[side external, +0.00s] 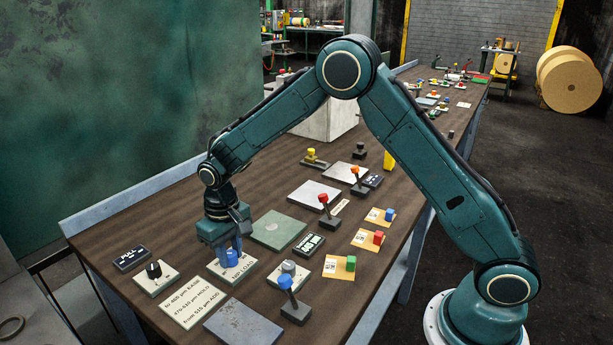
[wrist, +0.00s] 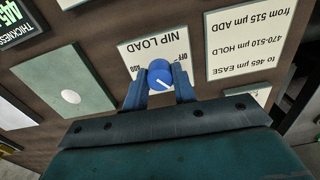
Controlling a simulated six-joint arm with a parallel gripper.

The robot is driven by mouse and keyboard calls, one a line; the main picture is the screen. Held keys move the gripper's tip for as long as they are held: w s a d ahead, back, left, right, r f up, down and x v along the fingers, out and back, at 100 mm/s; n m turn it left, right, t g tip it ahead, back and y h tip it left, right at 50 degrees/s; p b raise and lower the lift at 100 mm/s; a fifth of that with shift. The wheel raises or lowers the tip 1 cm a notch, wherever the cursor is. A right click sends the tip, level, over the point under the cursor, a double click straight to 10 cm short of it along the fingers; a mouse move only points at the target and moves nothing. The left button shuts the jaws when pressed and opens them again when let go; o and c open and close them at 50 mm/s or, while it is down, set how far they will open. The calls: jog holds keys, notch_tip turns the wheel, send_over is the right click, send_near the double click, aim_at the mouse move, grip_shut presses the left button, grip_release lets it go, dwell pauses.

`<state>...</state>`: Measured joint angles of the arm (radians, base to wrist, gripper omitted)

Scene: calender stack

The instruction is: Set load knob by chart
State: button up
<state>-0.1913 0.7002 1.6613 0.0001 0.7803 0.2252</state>
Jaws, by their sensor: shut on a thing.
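The blue load knob (wrist: 160,75) with a white pointer line sits on a white plate (wrist: 137,55) marked NIP LOAD, with OFF beside the knob. My gripper (wrist: 160,90) points down with its blue fingers on both sides of the knob, shut on it. In the wrist view the pointer line slants to the lower right. In the side view the knob (side external: 232,259) shows under the gripper. The chart card (side external: 193,303) gives a bottom band to 465 µm, HOLD for 470-510 µm and ADD from 515 µm.
A black knob (side external: 153,270) on a plate stands left of the gripper. A grey knob (side external: 289,267) and a blue-topped lever (side external: 288,290) stand to the right. A green plate (side external: 278,230) lies behind. Red and orange levers and coloured blocks fill the bench's right side.

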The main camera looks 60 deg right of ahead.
aim_at(230, 253)
dwell(0.5)
jog(key=o, duration=1)
jog(key=shift+r, duration=0.1)
notch_tip(230, 253, up, 14)
jog(key=shift+f, duration=0.15)
